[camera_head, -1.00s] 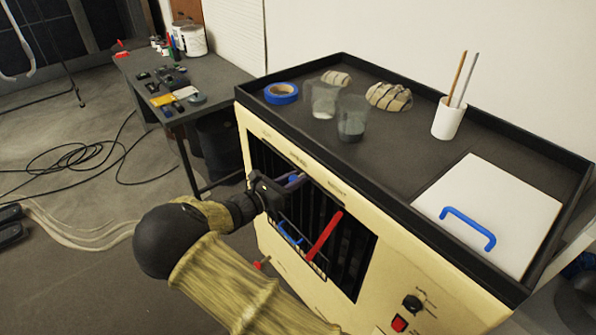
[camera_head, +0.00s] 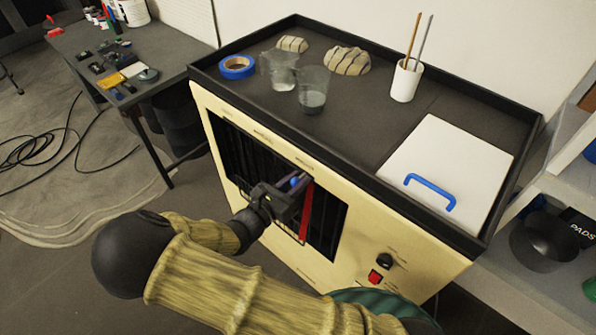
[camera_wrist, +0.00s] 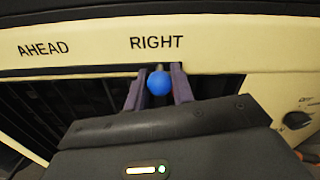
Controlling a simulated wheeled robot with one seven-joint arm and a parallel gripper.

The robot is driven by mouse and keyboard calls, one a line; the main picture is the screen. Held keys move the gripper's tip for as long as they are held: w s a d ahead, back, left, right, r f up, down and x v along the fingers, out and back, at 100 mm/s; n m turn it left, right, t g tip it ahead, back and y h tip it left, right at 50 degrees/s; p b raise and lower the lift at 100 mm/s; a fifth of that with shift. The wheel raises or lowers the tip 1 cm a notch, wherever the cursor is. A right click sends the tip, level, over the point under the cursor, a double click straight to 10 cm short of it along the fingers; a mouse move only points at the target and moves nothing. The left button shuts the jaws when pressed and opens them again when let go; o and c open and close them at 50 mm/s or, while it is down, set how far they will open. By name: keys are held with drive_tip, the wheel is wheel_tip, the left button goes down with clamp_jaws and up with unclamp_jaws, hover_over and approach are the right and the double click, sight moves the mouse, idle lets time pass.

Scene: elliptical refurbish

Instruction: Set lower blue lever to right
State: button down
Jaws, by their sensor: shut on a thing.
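The blue lever knob (camera_wrist: 159,83) is a round ball between my gripper's two fingers, just below the word RIGHT (camera_wrist: 157,42) in the wrist view. My gripper (camera_head: 297,187) is shut on this knob in front of the dark slotted opening (camera_head: 240,160) of the cream cabinet (camera_head: 212,108). In the head view only a bit of blue shows between the fingers. A red bar (camera_head: 306,215) stands nearly upright just right of my gripper. The lever's shaft is mostly hidden, and I cannot tell whether another blue lever is behind my arm.
The cabinet's black tray top holds blue tape (camera_head: 237,67), clear cups (camera_head: 313,90), a white pen cup (camera_head: 406,80) and a white lid (camera_head: 455,150) with a blue handle. A black knob (camera_head: 385,261) and red switch (camera_head: 375,276) are right of the opening. Shelves stand at right.

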drive_tip(key=shift+s+d+f, duration=0.1)
drive_tip(key=shift+s+d, duration=0.05)
drive_tip(key=c, duration=1.2)
unclamp_jaws()
drive_tip(key=shift+c, duration=0.2)
drive_tip(key=shift+s+a, duration=0.15)
drive_tip(key=shift+a, duration=0.05)
drive_tip(key=b+v, duration=0.1)
drive_tip(key=v, duration=1.6)
drive_tip(key=shift+b, duration=0.4)
